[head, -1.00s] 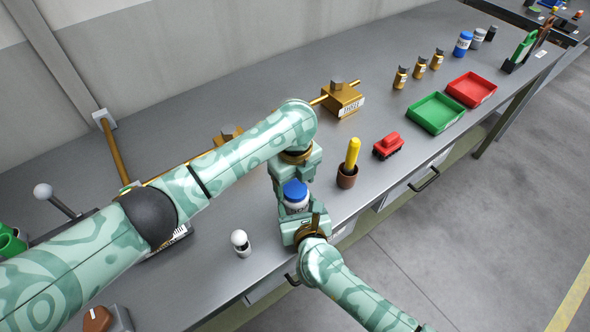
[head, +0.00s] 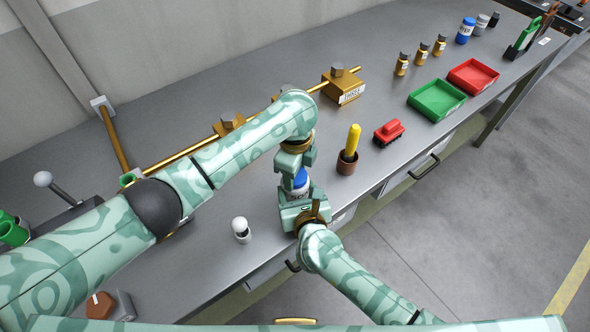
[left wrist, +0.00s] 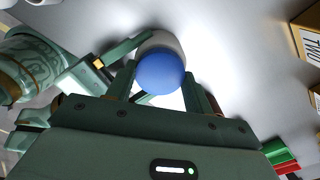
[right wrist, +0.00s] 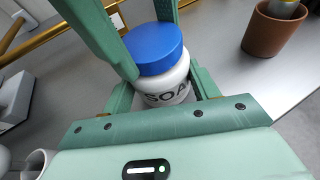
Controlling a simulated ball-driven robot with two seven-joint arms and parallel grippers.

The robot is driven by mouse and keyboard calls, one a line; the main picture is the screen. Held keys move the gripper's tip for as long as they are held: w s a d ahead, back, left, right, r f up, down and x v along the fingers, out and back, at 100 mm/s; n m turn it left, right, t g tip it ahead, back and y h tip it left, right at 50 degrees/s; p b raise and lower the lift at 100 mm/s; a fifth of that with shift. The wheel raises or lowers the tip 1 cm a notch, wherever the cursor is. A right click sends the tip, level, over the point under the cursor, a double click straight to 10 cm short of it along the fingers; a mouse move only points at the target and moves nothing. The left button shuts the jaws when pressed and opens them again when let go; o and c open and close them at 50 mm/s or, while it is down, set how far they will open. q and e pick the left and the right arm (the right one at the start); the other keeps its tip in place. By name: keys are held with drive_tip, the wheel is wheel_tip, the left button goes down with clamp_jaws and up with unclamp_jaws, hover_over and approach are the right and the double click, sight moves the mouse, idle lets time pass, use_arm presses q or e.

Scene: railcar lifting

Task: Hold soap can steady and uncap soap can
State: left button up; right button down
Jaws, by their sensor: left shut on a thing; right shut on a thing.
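The soap can (right wrist: 166,90) is a white can with dark lettering and a blue cap (right wrist: 155,46), upright near the front edge of the bench. The cap is on the can. My right gripper (head: 301,200) is shut on the white body, with a finger on each side in the right wrist view. My left gripper (head: 297,178) comes down from above and is shut on the blue cap, which sits between its fingers in the left wrist view (left wrist: 160,76). In the head view the two grippers hide much of the can.
A brown pot (head: 347,162) with a yellow-handled thing and a red toy-like vehicle (head: 389,132) stand to the right. A small white-topped item (head: 241,229) is at left. Behind is a brass block on a rod (head: 342,87). Green (head: 437,101) and red (head: 473,77) trays lie farther right.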

use_arm(q)
drive_tip(key=n, duration=1)
drive_tip(key=shift+r, duration=0.2)
drive_tip(key=shift+r, duration=0.95)
drive_tip(key=shift+r, duration=2)
use_arm(e)
drive_tip(key=shift+c, duration=1.6)
unclamp_jaws()
